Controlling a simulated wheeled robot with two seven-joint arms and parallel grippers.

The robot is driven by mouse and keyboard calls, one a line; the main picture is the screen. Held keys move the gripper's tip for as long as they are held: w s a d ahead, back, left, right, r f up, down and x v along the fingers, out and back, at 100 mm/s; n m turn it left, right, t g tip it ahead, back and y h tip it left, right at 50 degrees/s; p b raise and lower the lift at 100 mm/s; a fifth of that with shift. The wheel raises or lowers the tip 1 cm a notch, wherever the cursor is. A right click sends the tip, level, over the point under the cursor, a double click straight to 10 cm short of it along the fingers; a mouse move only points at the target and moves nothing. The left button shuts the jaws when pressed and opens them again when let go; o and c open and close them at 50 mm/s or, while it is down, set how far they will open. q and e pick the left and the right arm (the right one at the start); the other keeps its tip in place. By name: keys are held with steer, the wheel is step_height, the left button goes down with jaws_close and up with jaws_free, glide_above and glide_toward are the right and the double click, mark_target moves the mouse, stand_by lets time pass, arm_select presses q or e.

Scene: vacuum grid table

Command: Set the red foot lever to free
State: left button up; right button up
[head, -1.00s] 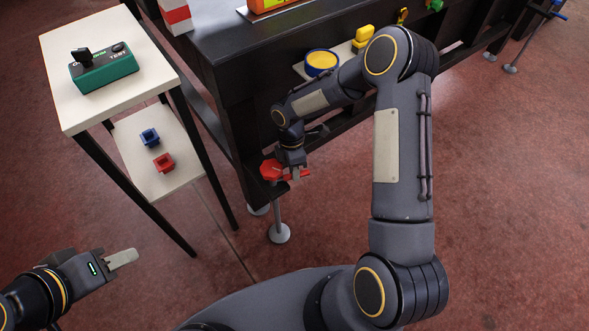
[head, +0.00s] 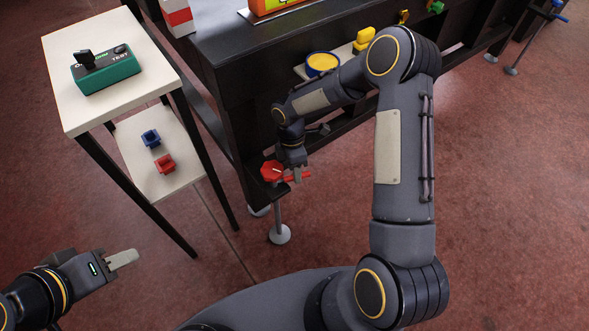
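The red foot lever (head: 271,170) sits on top of a table foot at the near corner of the black table. It has a red hub with a pale mark and a red bar pointing right. My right gripper (head: 297,175) points down at the bar, just right of the hub, and its fingertips overlap the bar. I cannot tell whether the fingers are closed on it. My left gripper (head: 122,259) is at the lower left, far from the lever, seen edge-on with no object visible in it.
A white-topped stand (head: 140,82) at left carries a green test box (head: 107,72). Its lower shelf holds a blue block (head: 151,138) and a red block (head: 164,164). The black table (head: 225,70) has a blue-yellow round item (head: 322,63) at its side.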

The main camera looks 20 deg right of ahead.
step_height(320, 180, up, 7)
steer(key=w+p, duration=0.1)
steer(key=shift+w+p, duration=0.2)
steer(key=shift+p, duration=0.15)
steer(key=shift+f, duration=0.1)
